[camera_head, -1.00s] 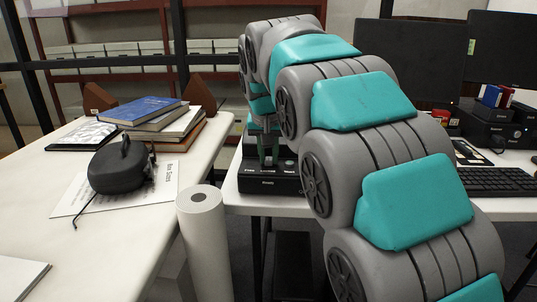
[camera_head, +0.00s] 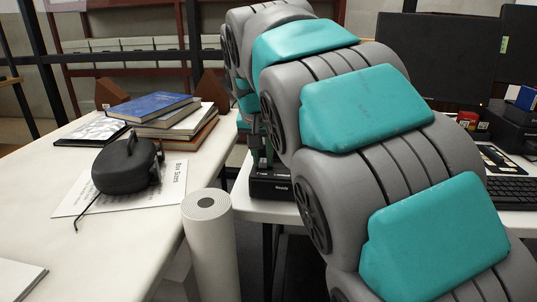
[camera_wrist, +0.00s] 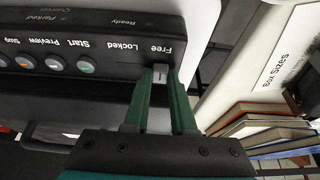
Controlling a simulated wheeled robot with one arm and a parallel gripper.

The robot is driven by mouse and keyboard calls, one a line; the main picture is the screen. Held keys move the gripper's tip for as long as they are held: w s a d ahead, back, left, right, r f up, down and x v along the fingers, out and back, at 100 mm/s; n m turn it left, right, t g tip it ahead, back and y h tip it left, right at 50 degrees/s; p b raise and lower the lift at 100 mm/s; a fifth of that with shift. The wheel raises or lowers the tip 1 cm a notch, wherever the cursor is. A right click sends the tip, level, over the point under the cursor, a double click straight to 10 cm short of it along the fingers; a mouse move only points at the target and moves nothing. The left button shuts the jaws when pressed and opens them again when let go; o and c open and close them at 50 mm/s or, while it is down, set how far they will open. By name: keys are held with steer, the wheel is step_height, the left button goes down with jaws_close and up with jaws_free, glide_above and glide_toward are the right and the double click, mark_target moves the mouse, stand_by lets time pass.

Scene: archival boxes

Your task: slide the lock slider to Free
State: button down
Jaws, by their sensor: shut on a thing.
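The lock slider (camera_wrist: 160,70) is a small pale knob on the black device (camera_wrist: 60,35). In the wrist view, where the lettering is upside down, it sits by the word Free, with the word Locked to its left. My gripper (camera_wrist: 159,80) has its two green fingers on either side of the slider, shut on it. In the head view, my gripper (camera_head: 262,158) reaches down onto the left end of the device (camera_head: 272,186). My arm hides most of the device there, and the slider is too small to make out.
Start, Preview and Stop buttons (camera_wrist: 54,64) line the panel left of the slider. A stack of books (camera_head: 168,112), a black pouch-like object (camera_head: 122,168) and a Box Sizes sheet (camera_head: 172,185) lie on the left table. A rolled paper (camera_head: 210,245) stands between the tables.

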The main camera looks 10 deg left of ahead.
steer(key=c, duration=0.7)
jaws_free()
steer(key=shift+a, duration=0.2)
steer(key=v, duration=0.7)
steer(key=shift+s+r+b, duration=0.2)
steer(key=shift+r+b, duration=0.1)
steer(key=shift+r, duration=0.05)
